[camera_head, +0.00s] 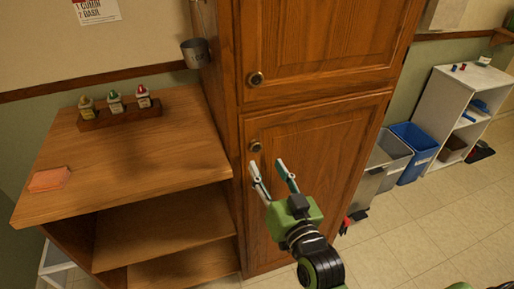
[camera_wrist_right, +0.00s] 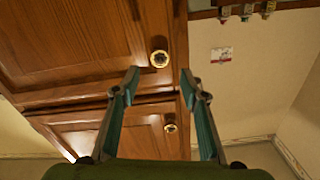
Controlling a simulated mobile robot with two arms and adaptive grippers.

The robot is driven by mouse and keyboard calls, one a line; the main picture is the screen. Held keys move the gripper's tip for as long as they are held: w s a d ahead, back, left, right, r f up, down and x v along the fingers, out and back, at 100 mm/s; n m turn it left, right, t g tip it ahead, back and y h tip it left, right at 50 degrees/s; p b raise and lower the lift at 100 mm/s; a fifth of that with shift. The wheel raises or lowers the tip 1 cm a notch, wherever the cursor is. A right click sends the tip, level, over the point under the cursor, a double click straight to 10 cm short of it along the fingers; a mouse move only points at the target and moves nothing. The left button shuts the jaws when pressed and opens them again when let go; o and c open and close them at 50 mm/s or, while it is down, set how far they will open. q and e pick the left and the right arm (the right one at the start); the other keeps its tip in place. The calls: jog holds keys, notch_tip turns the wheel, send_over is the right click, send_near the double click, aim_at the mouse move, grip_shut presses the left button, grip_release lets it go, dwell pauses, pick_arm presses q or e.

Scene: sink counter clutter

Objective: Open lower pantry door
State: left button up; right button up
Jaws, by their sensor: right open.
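The wooden pantry has a lower door (camera_head: 325,150) and an upper door (camera_head: 320,40), and both look closed. The lower door's round brass knob (camera_head: 256,146) is near its upper left corner. In the right wrist view, which looks upside down, the lower knob (camera_wrist_right: 159,58) appears above the upper knob (camera_wrist_right: 170,128). My right gripper (camera_head: 266,162) is open and empty in front of the lower door, its tips just below the knob in the head view. In the right wrist view, the knob lies between the fingertips (camera_wrist_right: 160,73), seemingly beyond them. My left gripper is not in view.
A wooden counter (camera_head: 140,160) with open shelves adjoins the pantry on the left, holding a bottle rack (camera_head: 120,117) and a pink sponge (camera_head: 49,179). Grey bins and a blue bin (camera_head: 415,150) stand right of the pantry. The tiled floor (camera_head: 440,225) at front right looks clear.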

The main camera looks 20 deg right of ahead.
aim_at(257, 149)
jog(key=w+p, duration=0.1)
jog(key=w, duration=0.6)
jog(key=shift+w+a, duration=0.1)
jog(key=shift+w, duration=0.3)
grip_shut()
